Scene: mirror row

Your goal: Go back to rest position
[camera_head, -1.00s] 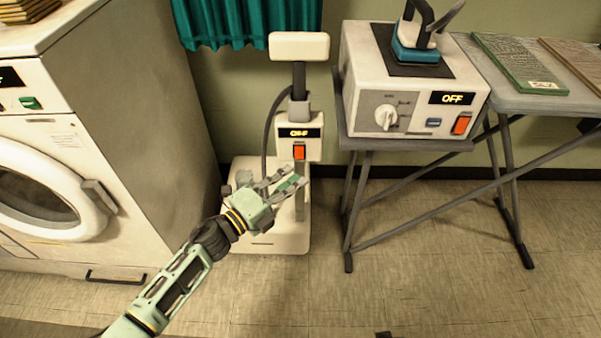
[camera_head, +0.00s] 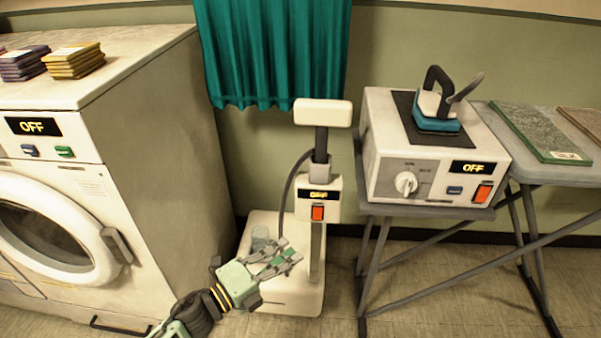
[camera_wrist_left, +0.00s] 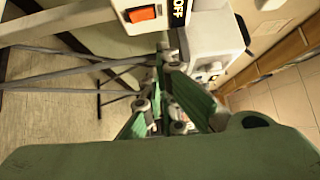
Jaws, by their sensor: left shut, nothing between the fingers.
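My left gripper (camera_head: 286,254) is shut and empty in the head view, its fingers pointing up and right. It is in front of the lower part of a white upright device (camera_head: 316,206) with an orange switch, above that device's base (camera_head: 290,300). I cannot tell whether it touches the device. In the left wrist view, the fingers of my left gripper (camera_wrist_left: 168,85) show in the middle, with the orange switch (camera_wrist_left: 143,13) at the top. My right gripper is not in view.
A white washing machine (camera_head: 150,180) stands on the left. An ironing station (camera_head: 420,165) reading OFF, with an iron (camera_head: 436,118), sits on a stand at right. A green-edged board (camera_head: 540,130) lies beside it. A teal curtain (camera_head: 270,50) hangs behind. Bare floor (camera_head: 420,310) shows under the stand.

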